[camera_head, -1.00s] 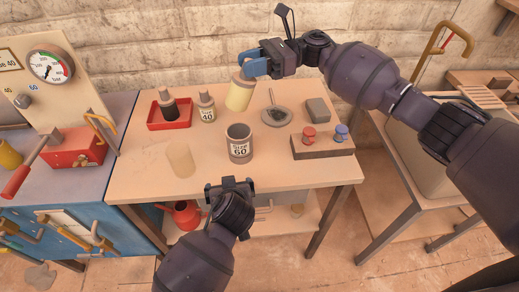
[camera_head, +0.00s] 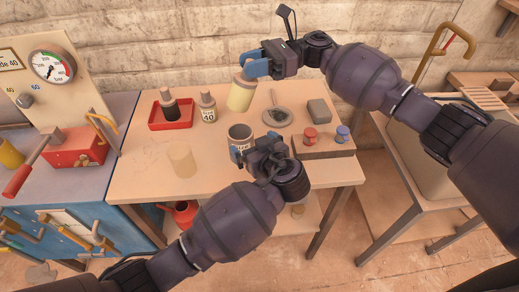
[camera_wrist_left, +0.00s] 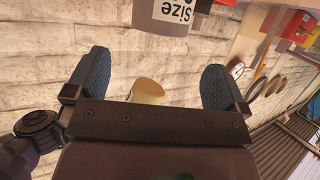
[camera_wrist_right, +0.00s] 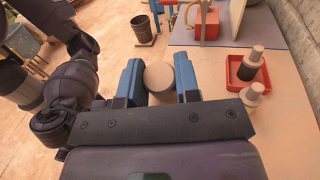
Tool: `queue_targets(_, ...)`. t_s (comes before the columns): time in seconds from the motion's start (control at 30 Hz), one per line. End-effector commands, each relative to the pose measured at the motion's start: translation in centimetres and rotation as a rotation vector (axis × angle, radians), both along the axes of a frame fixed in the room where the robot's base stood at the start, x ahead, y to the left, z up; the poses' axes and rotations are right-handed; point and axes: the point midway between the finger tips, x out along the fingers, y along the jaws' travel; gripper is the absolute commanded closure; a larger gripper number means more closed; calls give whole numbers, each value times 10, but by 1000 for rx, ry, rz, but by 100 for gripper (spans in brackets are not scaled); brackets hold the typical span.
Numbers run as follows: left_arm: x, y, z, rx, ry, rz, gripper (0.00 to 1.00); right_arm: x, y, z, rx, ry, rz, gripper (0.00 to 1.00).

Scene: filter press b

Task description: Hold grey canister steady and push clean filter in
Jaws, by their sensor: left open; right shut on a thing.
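The grey canister (camera_head: 239,133) stands upright on the table, its front partly hidden by my left gripper (camera_head: 240,154). The canister, with a "Size" label, also shows at the top of the left wrist view (camera_wrist_left: 172,14). My left gripper is open, its blue fingers just in front of the canister, with nothing between them. My right gripper (camera_head: 257,68) is shut on the clean filter (camera_head: 241,95), a cream cylinder with a grey cap, behind the canister. In the right wrist view the filter's round cap (camera_wrist_right: 159,77) sits between the blue fingers.
A red tray (camera_head: 156,121) holds a dark filter. A round grey dish (camera_head: 277,117), a grey block (camera_head: 318,110) and a brown stand with red and blue knobs (camera_head: 318,150) are on the right. A translucent cylinder shape (camera_head: 181,160) is front left.

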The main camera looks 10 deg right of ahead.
Motion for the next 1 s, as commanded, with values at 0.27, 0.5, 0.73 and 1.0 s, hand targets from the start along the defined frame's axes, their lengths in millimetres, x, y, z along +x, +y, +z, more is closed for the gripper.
queue_targets(0.27,40,17,-15,4,-2,0,0,0,0,0,0,0,0,100)
queue_targets(0.5,65,27,-26,1,0,0,0,0,0,0,0,0,0,100)
queue_targets(0.73,75,31,-30,0,1,0,0,0,0,0,0,0,0,100)
queue_targets(1.0,75,31,-30,-1,2,0,2,0,0,0,0,0,0,100)
